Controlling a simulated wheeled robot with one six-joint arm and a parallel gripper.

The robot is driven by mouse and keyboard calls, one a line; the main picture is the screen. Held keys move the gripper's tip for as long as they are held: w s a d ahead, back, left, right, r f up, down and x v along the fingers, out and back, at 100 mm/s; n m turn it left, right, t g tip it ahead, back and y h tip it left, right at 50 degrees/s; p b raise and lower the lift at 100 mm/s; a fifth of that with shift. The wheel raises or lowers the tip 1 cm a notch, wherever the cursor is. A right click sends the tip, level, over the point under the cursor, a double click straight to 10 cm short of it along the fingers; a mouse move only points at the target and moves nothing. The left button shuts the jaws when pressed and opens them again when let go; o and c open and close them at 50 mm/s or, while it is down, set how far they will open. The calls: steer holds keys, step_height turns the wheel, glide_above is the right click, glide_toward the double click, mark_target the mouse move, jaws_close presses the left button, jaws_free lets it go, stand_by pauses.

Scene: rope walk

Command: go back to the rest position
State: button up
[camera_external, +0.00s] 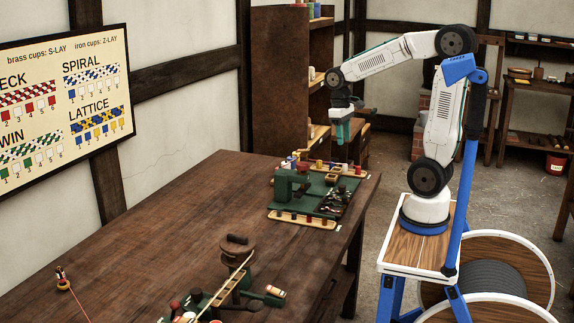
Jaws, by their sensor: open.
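My gripper (343,133) hangs from the bent arm, pointing down, above the far right end of the wooden table. It is open, and I see nothing between its fingers. It is apart from the green tool stand (290,186) and the tray (303,220) below it. My arm reaches left from its wheeled base, with the elbow high. The gripper's fingers are small in this view.
The long table (180,228) fills the front left. A wooden post with a handle (238,253) and a green clamp (262,297) stand near its front edge. A shelf (290,85) stands behind the gripper.

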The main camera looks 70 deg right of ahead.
steer(key=s+a+n+t, duration=0.1)
steer(key=s+a, duration=0.3)
steer(key=s, duration=0.3)
steer(key=s+a+r+n+t, duration=0.1)
steer(key=s+a, duration=0.3)
steer(key=s, duration=0.3)
steer(key=shift+a+r+t, duration=0.15)
steer(key=shift+r+t, duration=0.1)
steer(key=shift+t, duration=0.15)
stand_by(1.8)
